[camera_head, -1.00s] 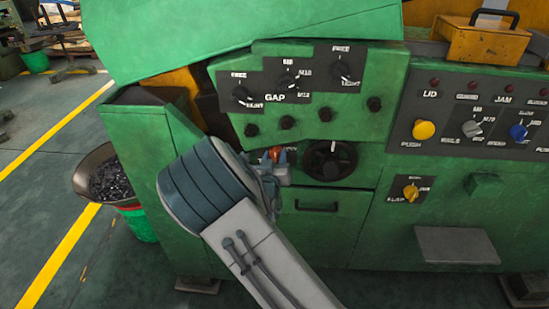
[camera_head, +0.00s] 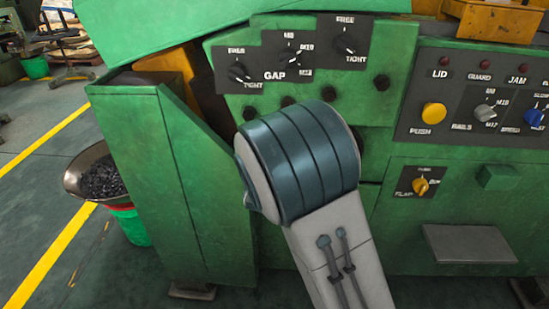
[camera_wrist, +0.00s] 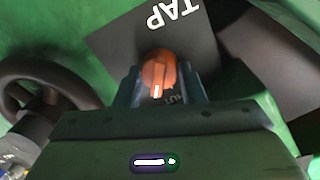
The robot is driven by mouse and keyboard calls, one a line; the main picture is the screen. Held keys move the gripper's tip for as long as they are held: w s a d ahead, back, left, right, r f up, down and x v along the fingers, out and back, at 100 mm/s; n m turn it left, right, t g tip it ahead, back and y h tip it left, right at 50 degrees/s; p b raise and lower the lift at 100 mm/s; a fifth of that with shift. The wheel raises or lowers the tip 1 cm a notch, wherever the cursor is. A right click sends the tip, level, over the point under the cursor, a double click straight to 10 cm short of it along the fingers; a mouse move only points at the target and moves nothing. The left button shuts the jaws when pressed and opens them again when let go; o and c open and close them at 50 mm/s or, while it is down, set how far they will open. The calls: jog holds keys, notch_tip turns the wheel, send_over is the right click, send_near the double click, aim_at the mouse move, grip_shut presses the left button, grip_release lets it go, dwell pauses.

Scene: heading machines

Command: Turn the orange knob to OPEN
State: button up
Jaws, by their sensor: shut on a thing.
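The orange knob (camera_wrist: 158,71) shows in the wrist view on a dark plate (camera_wrist: 125,40) marked TAP, whose lettering appears upside down. A white mark on the knob points down in that view, towards a partly covered label. I cannot read an OPEN label. My gripper (camera_wrist: 160,88) has its blue-grey fingers on either side of the knob and is shut on it. In the head view my arm hides the knob and gripper.
A dark handwheel (camera_wrist: 35,95) is close beside my gripper in the wrist view. In the head view, GAP dials (camera_head: 290,53) sit above my arm. A yellow push button (camera_head: 434,113) and a yellow flap knob (camera_head: 420,186) are to the right.

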jog(key=m+y+b, duration=0.1)
jog(key=m+b, duration=0.9)
jog(key=b, duration=0.4)
jog(key=shift+d, duration=0.1)
jog(key=o, duration=1)
jog(key=s+p, duration=0.2)
jog(key=s, duration=1.1)
jog(key=shift+s+a+r+p, duration=0.3)
jog(key=shift+s+r+p, duration=0.05)
jog(key=shift+s+r, duration=0.1)
